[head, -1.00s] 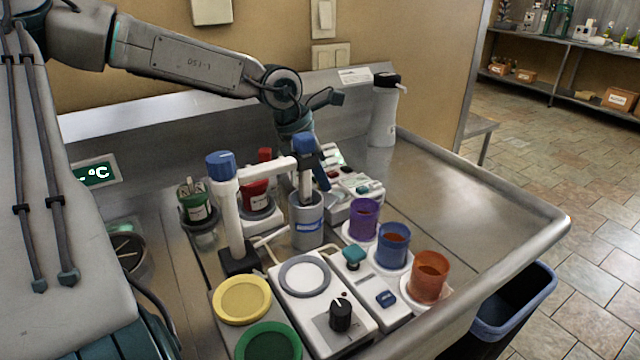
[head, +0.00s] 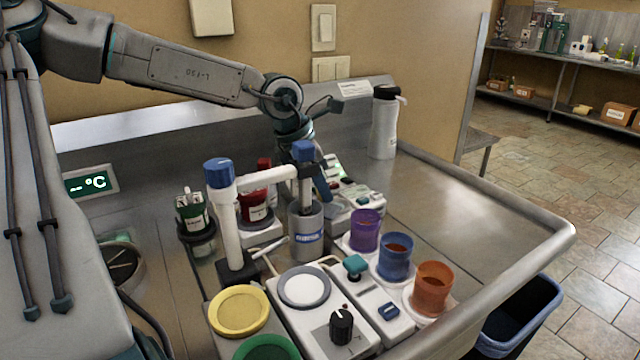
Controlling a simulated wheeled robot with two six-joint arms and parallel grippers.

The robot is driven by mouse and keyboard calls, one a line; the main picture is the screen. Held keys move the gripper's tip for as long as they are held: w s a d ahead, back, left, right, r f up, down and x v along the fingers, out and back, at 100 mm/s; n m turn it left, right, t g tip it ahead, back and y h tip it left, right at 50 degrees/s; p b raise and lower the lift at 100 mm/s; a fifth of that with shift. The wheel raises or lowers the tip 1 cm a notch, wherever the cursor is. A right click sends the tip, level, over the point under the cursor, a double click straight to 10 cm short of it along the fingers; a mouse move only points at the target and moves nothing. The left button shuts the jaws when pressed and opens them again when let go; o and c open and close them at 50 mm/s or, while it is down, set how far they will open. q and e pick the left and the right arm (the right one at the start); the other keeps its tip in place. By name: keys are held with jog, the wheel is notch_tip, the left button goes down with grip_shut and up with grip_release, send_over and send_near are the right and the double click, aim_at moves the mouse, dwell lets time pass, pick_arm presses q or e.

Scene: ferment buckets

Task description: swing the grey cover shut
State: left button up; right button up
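My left gripper (head: 318,180) reaches down from the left arm, behind the blue-capped stirrer head. Only part of a dark blue finger shows, so its opening is hidden. It is close to a pale grey-white device (head: 352,214) with small buttons, on the far side of the grey cylinder (head: 306,238) with a blue label. I cannot pick out the grey cover for certain; any part of it near the gripper is hidden behind the stirrer and the gripper. I cannot tell whether the gripper touches anything. My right gripper is not in view.
A white stirrer stand (head: 228,220) with blue caps stands in front of the gripper. Purple (head: 365,232), blue (head: 396,262) and orange (head: 432,290) cups stand to the right. A white bottle (head: 384,128) stands at the back. The steel counter (head: 470,215) is bare on the right.

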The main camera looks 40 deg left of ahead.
pick_arm(q)
jog(key=shift+o, duration=0.9)
jog(key=v, duration=1.1)
jog(key=shift+w, duration=0.1)
